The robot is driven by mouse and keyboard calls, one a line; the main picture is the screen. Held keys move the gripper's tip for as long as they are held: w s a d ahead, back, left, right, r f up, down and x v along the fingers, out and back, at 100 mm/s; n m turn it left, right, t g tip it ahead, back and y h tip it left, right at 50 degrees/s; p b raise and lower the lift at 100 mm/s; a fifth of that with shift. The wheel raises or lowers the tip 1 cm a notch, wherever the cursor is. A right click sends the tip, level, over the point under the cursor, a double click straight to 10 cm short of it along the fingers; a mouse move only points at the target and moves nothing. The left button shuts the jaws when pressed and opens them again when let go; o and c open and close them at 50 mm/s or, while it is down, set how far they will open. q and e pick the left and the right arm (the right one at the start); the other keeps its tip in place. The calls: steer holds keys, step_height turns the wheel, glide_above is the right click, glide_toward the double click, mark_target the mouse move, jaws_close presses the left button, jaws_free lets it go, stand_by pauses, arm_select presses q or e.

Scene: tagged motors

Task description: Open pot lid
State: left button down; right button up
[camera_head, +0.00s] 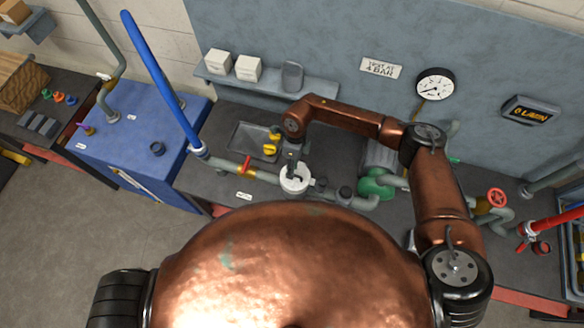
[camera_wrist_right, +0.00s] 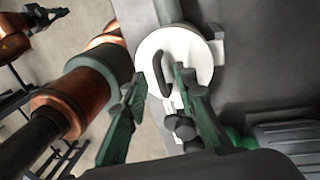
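The pot is a small white round vessel (camera_head: 295,180) set among the pipework on the dark bench in the head view. In the right wrist view its white round lid (camera_wrist_right: 190,42) carries a dark curved handle (camera_wrist_right: 162,72). My right gripper (camera_head: 293,163) is just above the pot. In the right wrist view its green-padded fingers (camera_wrist_right: 158,84) are spread apart, with the handle seen between their tips. No grip on the handle shows. The pot's inside is hidden by the lid.
A grey pipe with a red-handled valve (camera_head: 246,165) runs left of the pot. A green pump (camera_head: 375,188) stands to its right. A shallow tray (camera_head: 248,142) lies behind it.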

steer(key=shift+s+f, duration=0.15)
steer(key=shift+f, duration=0.35)
steer(key=shift+a, duration=0.1)
steer(key=shift+c, duration=0.2)
jaws_close()
